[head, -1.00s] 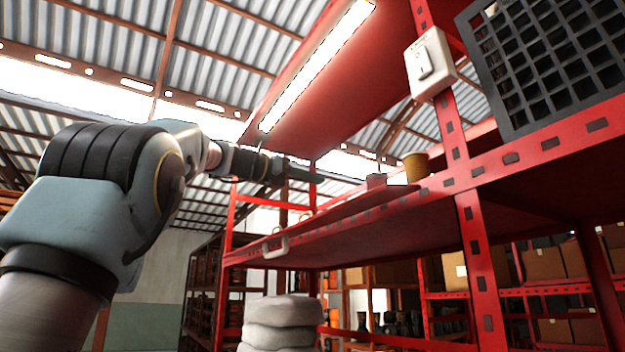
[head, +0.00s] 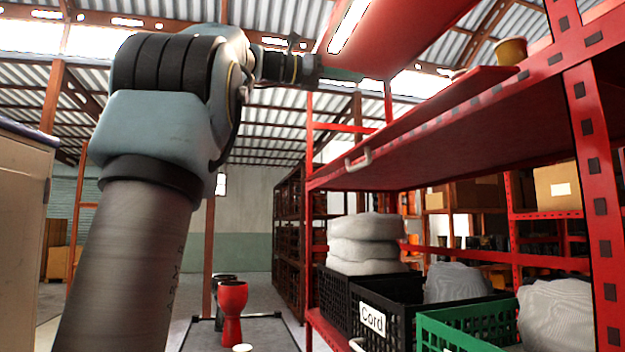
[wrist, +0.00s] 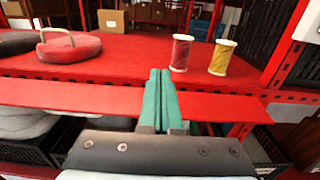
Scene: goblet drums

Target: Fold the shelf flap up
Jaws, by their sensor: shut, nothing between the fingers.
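The shelf flap is a long red strip (wrist: 70,94) along the front of the red shelf in the wrist view. In the head view the flap (head: 450,97) shows as a thin red board along the shelf's front edge, seen from below. My gripper (wrist: 160,74) is shut and empty, its green fingers side by side. In the wrist view the fingers cross in front of the flap and point toward the shelf; whether they touch it I cannot tell. In the head view my gripper (head: 340,74) is at the upper middle, near the flap's far end.
On the shelf are a red spool (wrist: 181,53), a yellow spool (wrist: 222,57) and a red handled object (wrist: 69,47). Below stand a black crate (head: 372,318) and a green crate (head: 466,328). A red goblet drum (head: 232,312) stands left.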

